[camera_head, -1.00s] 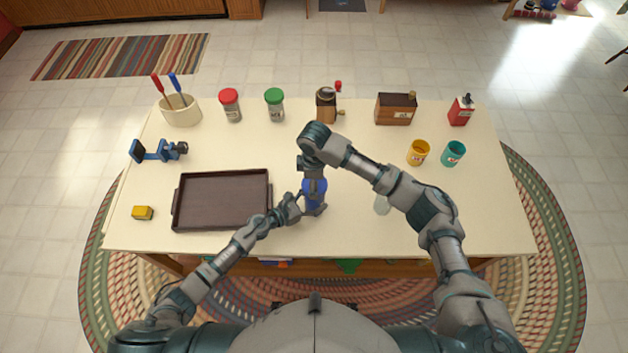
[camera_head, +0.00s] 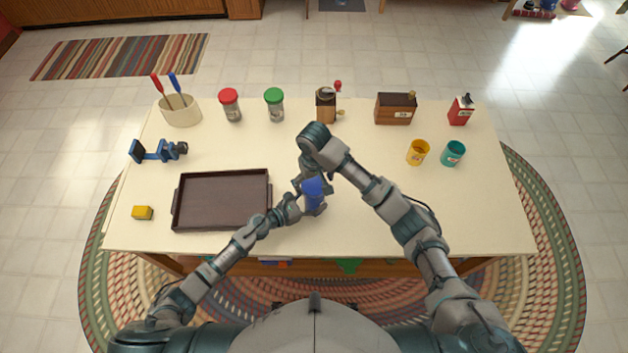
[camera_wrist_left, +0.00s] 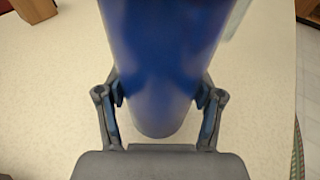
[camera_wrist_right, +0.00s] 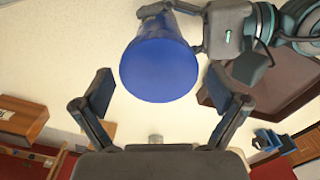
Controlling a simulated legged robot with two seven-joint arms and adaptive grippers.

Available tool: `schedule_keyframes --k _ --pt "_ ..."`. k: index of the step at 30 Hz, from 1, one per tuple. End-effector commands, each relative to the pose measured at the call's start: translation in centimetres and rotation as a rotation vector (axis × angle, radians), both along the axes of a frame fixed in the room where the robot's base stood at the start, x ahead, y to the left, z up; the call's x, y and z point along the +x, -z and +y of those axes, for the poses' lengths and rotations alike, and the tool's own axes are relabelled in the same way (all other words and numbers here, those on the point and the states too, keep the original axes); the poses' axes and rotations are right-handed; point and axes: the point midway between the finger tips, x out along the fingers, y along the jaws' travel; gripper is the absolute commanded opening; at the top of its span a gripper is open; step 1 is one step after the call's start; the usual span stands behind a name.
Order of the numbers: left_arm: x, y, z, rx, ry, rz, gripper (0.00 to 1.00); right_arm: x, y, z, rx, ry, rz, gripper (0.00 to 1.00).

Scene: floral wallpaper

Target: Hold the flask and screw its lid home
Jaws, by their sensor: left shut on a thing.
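The blue flask (camera_head: 312,196) stands upright near the front middle of the table, right of the tray. My left gripper (camera_head: 301,205) is shut on it from the left; in the left wrist view both fingers press the sides of the blue body (camera_wrist_left: 160,60). My right gripper (camera_head: 311,181) is above the flask, pointing down. In the right wrist view its fingers (camera_wrist_right: 163,95) are spread and clear of the round blue top (camera_wrist_right: 158,70). I cannot tell whether that top is a separate lid or how far it is screwed on.
A dark brown tray (camera_head: 222,225) lies left of the flask. Behind are a utensil crock (camera_head: 181,116), two jars with red (camera_head: 229,97) and green (camera_head: 274,96) lids, a grinder (camera_head: 326,107) and a wooden box (camera_head: 395,110). Yellow (camera_head: 418,153) and teal (camera_head: 453,154) cups stand right.

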Motion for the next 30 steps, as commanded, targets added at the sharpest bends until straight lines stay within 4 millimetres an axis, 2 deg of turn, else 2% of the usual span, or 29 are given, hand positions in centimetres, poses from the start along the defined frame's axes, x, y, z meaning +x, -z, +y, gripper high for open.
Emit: schedule_keyframes --k 8,10,24,27,30 --pt "0.02 -0.03 -0.01 0.0 0.0 0.0 0.33 0.06 -0.04 -0.03 0.0 -0.007 -0.001 1.0" --pt "0.02 -0.03 -0.01 0.0 0.0 0.0 0.33 0.08 -0.06 -0.05 0.0 -0.057 -0.002 1.0" --pt "0.01 -0.02 0.0 0.0 0.0 0.0 0.33 0.12 -0.08 -0.1 0.0 -0.967 -0.001 1.0" --pt "0.01 -0.02 0.0 0.0 0.0 0.0 0.33 0.09 -0.07 -0.07 0.002 -1.073 0.0 1.0" --pt "0.01 -0.02 0.0 0.0 0.0 0.0 0.33 0.05 -0.05 -0.04 0.003 -1.105 0.0 1.0"
